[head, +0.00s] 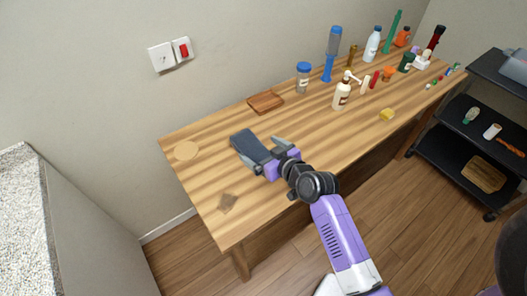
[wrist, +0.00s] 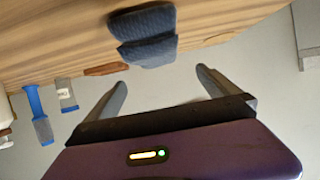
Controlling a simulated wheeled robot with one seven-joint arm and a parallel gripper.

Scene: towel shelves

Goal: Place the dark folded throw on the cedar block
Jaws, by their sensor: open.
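The dark folded throw (head: 250,146) is a blue-grey folded cloth on the wooden table, towards its left end. In the wrist view the throw (wrist: 145,22) shows as two thick folds beyond the fingertips. My gripper (head: 270,156) is open beside the throw's right end in the head view. In the wrist view the fingers (wrist: 160,77) are spread wide with nothing gripped between them. A flat reddish-brown wooden piece (head: 265,101), seemingly the cedar block, lies near the table's back edge, behind the throw. It also shows in the wrist view (wrist: 105,69).
A pale round disc (head: 186,150) and a dark diamond-shaped patch (head: 228,202) are on the table's left end. A blue-capped jar (head: 303,78), a pump bottle (head: 342,92), a yellow item (head: 387,114) and several bottles crowd the right. A dark shelf cart (head: 470,130) stands right.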

